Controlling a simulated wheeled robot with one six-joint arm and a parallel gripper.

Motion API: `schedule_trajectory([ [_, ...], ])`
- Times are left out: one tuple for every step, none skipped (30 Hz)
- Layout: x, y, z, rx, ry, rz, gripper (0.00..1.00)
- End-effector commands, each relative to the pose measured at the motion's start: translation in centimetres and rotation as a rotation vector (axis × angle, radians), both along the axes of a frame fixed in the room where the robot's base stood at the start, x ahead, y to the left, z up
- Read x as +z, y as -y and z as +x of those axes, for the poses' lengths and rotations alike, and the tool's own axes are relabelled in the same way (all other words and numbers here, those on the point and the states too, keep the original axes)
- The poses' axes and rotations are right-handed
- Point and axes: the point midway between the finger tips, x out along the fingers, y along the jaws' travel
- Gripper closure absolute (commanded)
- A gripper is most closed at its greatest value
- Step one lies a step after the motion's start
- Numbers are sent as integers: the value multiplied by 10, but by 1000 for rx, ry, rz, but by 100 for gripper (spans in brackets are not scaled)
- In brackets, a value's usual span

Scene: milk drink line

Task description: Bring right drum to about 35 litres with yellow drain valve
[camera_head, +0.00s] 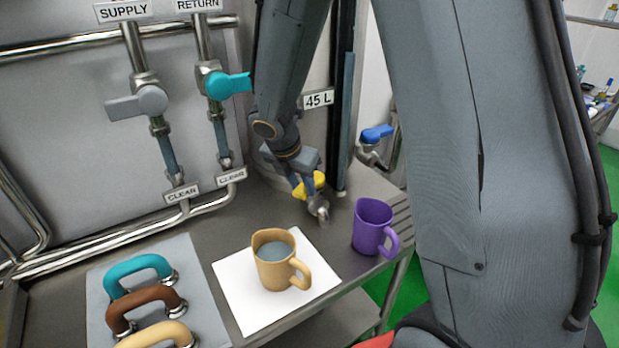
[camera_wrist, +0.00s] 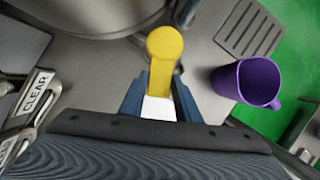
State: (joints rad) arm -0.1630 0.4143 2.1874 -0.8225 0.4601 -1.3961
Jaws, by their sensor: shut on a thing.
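My gripper (camera_head: 306,182) is shut on this handle. In the wrist view the yellow handle (camera_wrist: 163,62) stands between the two blue fingers of my gripper (camera_wrist: 160,95). A sign reading 45 L (camera_head: 318,99) is behind my arm. The right drum is mostly hidden by my arm in the head view, and its liquid level cannot be read. A large round grey base shows at the top of the wrist view.
A tan mug (camera_head: 272,265) with grey liquid stands on a white mat (camera_head: 234,290). A purple mug (camera_head: 371,228) stands right of the spout. Grey (camera_head: 152,100) and teal (camera_head: 228,85) valves are on the pipes at left. A blue valve (camera_head: 377,133) is behind. Coloured handles (camera_head: 140,268) lie front left.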

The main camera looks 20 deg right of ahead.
Motion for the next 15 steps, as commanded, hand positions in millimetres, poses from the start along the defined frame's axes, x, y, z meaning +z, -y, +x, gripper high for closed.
schedule_trajectory([
  [1, 0, -1, 13, 0, 0, 100],
  [1, 0, -2, 19, 0, 0, 100],
  [1, 0, -2, 27, 0, 0, 100],
  [1, 0, -2, 33, 0, 0, 100],
  [1, 0, -2, 36, 1, 1, 100],
  [1, 0, -2, 41, 1, 1, 100],
  [1, 0, -2, 42, 2, 1, 100],
  [1, 0, -2, 43, 1, 1, 100],
  [0, 0, -2, 44, 1, 1, 100],
  [0, 0, -2, 44, 2, 2, 100],
  [0, 0, -2, 44, 2, 2, 100],
  [0, 1, -2, 44, 2, 2, 100],
  [0, 1, -2, 43, 2, 2, 100],
  [0, 1, -1, 43, 2, 2, 100],
  [0, 1, -2, 43, 2, 2, 100],
])
